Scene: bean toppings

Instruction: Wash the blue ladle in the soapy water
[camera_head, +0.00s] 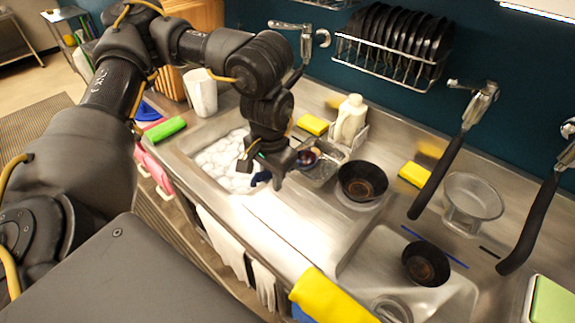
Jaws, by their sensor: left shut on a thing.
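My left gripper (267,170) reaches down over the right end of the soapy sink. It is shut on the blue ladle, of which a small dark blue part (261,178) shows under the fingers. A small dark round bowl (308,157) just right of the gripper looks like the ladle's cup, but the link between them is hidden. The soapy water (222,163), covered with white foam, fills the left sink basin, left of and below the gripper. The forearm and gripper hide the basin's right part. My right gripper is out of view.
A black bowl (362,181) and a soap bottle (350,118) stand right of the gripper. Another black bowl (426,263) sits in the right basin. Black-handled taps (437,178) hang at right. A yellow cloth (330,299) drapes over the front edge.

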